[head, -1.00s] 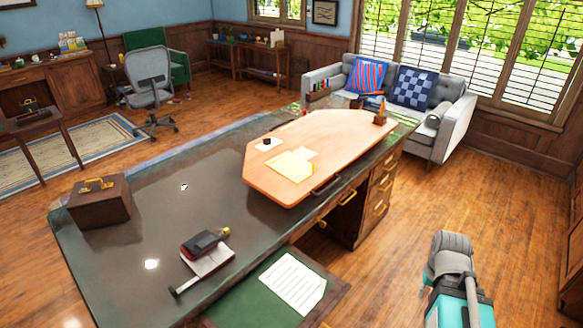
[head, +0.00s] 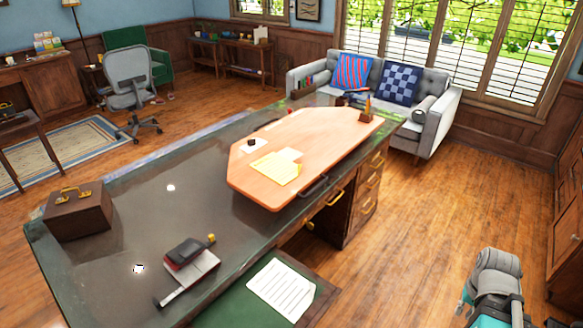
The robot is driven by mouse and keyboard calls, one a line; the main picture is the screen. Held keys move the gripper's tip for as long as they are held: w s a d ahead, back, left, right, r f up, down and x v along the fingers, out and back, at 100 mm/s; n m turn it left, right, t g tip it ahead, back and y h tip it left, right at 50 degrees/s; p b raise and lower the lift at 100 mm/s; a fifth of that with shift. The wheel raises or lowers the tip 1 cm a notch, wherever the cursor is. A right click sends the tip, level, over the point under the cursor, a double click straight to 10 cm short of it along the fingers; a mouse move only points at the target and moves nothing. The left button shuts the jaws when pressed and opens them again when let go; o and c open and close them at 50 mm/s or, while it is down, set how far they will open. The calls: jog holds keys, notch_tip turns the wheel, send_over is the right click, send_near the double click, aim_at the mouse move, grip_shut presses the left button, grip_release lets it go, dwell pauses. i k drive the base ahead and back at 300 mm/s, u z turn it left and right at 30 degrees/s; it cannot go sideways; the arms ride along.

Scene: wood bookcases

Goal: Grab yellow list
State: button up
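A yellow sheet of paper (head: 275,167), likely the yellow list, lies flat on a light wooden board (head: 325,140) on top of the large dark desk (head: 140,215). A smaller white paper with a dark object on it (head: 251,145) lies just left of the yellow sheet. Part of my arm (head: 494,285) shows at the lower right, over the floor and well apart from the desk. My gripper's fingers cannot be made out in this view.
A brown box with a gold handle (head: 78,210) stands at the desk's left. A dark device on white paper (head: 190,258) lies at the front. A white written page (head: 281,290) lies on a green pull-out surface. The wooden floor (head: 425,225) right of the desk is clear.

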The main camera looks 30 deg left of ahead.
aim_at(282, 170)
jog(key=z, duration=0.25)
jog(key=i, duration=3.5)
jog(key=u, duration=0.5)
